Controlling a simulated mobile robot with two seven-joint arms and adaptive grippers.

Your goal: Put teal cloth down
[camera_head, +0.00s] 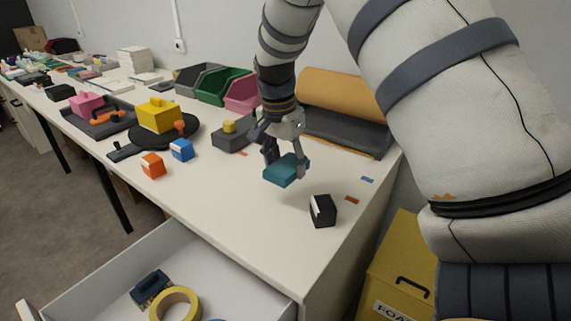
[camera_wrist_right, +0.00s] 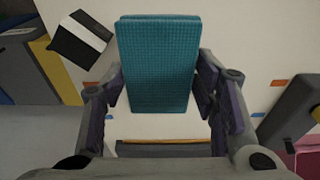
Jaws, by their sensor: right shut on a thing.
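The teal cloth (camera_head: 285,172) is a folded, block-like pad above the right part of the white table. My right gripper (camera_head: 286,164) is shut on it, with a finger on either side. In the right wrist view the cloth (camera_wrist_right: 158,65) shows a woven texture and sits between the two fingers (camera_wrist_right: 162,92). A shadow lies on the table below it; I cannot tell exactly how high it is held. My left gripper is not in view.
A black box (camera_head: 322,210) stands right of the cloth near the table edge. Orange (camera_head: 152,165) and blue (camera_head: 182,150) blocks lie left. An open drawer (camera_head: 215,274) holds yellow tape (camera_head: 176,304). Bins (camera_head: 222,88) and a foam roll (camera_head: 340,92) stand behind.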

